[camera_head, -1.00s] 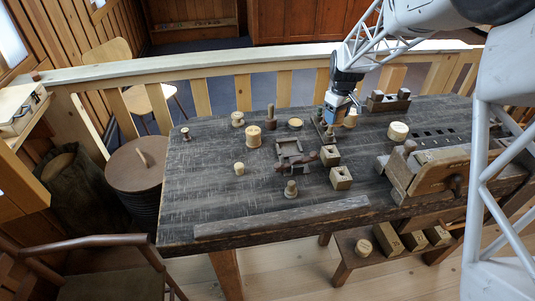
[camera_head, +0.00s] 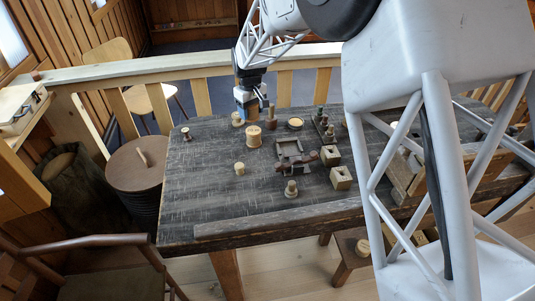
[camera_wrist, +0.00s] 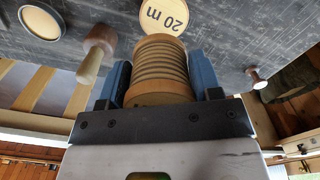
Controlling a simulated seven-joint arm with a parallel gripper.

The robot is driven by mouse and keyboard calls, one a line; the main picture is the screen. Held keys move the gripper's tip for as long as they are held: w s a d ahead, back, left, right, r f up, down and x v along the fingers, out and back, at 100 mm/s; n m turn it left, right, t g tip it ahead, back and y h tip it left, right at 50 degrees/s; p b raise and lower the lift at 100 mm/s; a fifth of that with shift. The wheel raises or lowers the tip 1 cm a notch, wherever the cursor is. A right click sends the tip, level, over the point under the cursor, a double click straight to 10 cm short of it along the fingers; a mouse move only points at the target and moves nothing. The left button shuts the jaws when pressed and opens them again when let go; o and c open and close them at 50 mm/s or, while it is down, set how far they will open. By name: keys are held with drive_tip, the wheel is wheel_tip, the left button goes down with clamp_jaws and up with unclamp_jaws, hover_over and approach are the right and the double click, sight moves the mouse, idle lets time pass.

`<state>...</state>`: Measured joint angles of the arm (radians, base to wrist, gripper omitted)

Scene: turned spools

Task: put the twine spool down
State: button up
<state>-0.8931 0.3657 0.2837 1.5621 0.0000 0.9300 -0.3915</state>
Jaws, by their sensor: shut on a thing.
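The twine spool (camera_wrist: 160,66) is ribbed and tan, with a pale wooden end. It sits between the two blue fingers of my gripper (camera_wrist: 160,82) in the wrist view, gripped from both sides. In the head view my gripper (camera_head: 247,108) is low over the far left part of the table (camera_head: 205,185), and the held spool is mostly hidden there. I cannot tell whether its lower end touches the table.
A pale spool (camera_head: 253,136) stands close by; a "20 m" disc (camera_wrist: 165,15) shows in the wrist view. A dark peg (camera_head: 271,118) and round dish (camera_head: 295,124) are to the right. A small spool (camera_head: 186,133) stands left. The table's left front is clear.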

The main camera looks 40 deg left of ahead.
hover_over(216, 144)
drive_tip(key=shift+s, duration=0.15)
drive_tip(key=shift+f, duration=0.1)
drive_tip(key=shift+f, duration=3)
drive_tip(key=shift+f, duration=1.9)
drive_tip(key=shift+f, duration=0.15)
drive_tip(key=o, duration=0.9)
drive_tip(key=shift+o, duration=0.2)
